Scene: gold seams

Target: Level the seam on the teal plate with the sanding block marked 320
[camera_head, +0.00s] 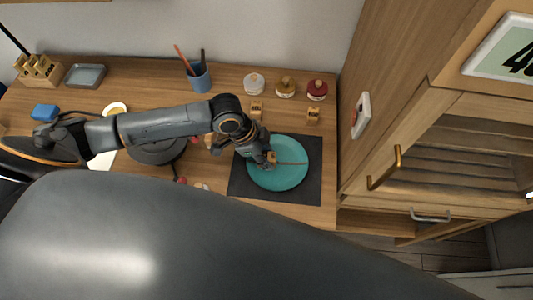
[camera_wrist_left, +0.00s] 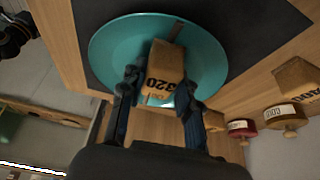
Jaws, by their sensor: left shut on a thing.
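The teal plate (camera_head: 290,176) lies on a dark mat (camera_head: 308,196) at the right part of the bench. A thin brownish seam (camera_head: 292,163) runs across its right half. My left gripper (camera_head: 268,162) is over the plate. In the left wrist view my left gripper (camera_wrist_left: 158,98) is shut on the sanding block marked 320 (camera_wrist_left: 165,62), with the teal plate (camera_wrist_left: 112,48) behind it. Whether the block touches the plate I cannot tell. A short dark strip shows beyond the block in the wrist view. My right gripper is not in view.
Two other wooden blocks (camera_head: 256,107) (camera_head: 313,115) stand behind the mat. Several lidded jars (camera_head: 285,87) line the back. A blue cup (camera_head: 199,77) holds sticks. A wooden cabinet (camera_head: 385,150) bounds the right side. A block rack (camera_head: 38,70) and grey tray (camera_head: 85,76) are far left.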

